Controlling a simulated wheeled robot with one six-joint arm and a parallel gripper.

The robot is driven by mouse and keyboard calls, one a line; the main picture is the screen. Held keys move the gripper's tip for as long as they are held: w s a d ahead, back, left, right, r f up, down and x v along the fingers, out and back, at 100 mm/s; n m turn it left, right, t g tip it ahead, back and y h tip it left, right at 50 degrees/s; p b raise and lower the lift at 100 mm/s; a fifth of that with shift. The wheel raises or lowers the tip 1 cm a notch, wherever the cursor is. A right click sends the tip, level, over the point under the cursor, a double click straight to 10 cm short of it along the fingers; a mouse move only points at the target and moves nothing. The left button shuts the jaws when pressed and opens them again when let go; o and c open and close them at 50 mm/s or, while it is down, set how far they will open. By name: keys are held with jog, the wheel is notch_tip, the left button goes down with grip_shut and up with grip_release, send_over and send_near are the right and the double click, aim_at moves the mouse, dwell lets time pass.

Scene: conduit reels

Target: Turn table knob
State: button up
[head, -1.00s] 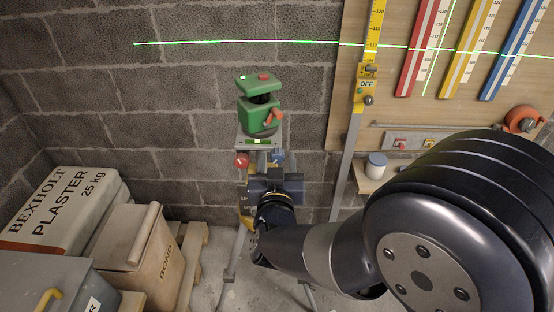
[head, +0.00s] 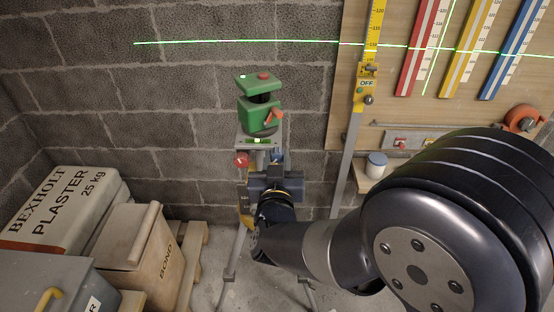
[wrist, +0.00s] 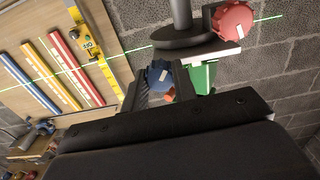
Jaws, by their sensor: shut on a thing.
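A green laser level (head: 258,112) stands on a small grey table (head: 249,141) on a tripod in front of the block wall. A red knob (head: 241,160) sits at the left under the table, and a blue knob (head: 278,154) at the right. My gripper (head: 277,166) comes from below and is shut on the blue knob. In the wrist view the blue knob (wrist: 158,75) shows between the two fingers, partly hidden by them. The red knob (wrist: 233,21) is apart from the fingers there, at upper right.
A yellow staff (head: 373,40) with a detector marked OFF (head: 366,88) stands right of the tripod. The tripod legs are close below my gripper.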

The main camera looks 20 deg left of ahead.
jog(key=shift+f, duration=0.1)
jog(key=m+b, duration=0.2)
jog(key=shift+f+b, duration=0.15)
jog(key=shift+b, duration=0.2)
jog(key=shift+m+b, duration=2.7)
jog(key=shift+m, duration=0.3)
jog(key=shift+r, duration=0.25)
jog(key=o, duration=1)
jog(key=shift+s, duration=0.1)
